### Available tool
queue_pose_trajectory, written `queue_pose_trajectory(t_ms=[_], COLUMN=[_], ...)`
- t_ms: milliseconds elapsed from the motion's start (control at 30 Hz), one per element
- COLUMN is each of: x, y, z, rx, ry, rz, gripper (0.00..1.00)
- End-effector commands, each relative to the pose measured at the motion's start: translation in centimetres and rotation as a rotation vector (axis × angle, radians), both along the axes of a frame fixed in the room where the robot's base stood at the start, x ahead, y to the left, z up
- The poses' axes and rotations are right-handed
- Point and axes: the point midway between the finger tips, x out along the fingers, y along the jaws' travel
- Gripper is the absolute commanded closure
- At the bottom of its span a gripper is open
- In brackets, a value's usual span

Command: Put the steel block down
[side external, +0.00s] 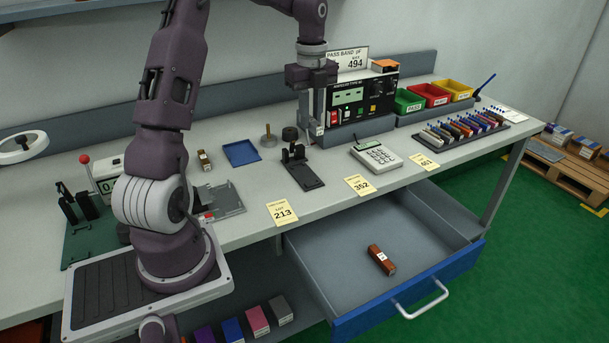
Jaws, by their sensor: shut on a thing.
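My gripper (315,120) points down at the left end of the black test instrument (362,98), in front of the back ledge. It is shut on a small grey piece, which looks like the steel block (320,130). The block is small in this view and partly hidden by the fingers. I cannot tell whether its underside touches the surface below.
A black fixture (303,172), a blue tray (241,153) and a calculator-like device (377,156) stand nearby on the bench. Green, red and yellow bins (430,94) are to the right. The open drawer (345,325) below holds a brown block (381,260).

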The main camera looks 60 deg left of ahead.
Motion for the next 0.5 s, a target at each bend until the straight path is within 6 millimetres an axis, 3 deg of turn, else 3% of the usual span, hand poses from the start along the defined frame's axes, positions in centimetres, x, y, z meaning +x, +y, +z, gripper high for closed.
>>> queue_pose_trajectory(t_ms=[133,500], x=[-0.8,-0.8], y=[2.3,2.0], z=[-0.4,-6.2], rx=[0.0,-0.001], ry=[0.002,0.004], rz=[0.001,-0.002], gripper=[1.0,1.0])
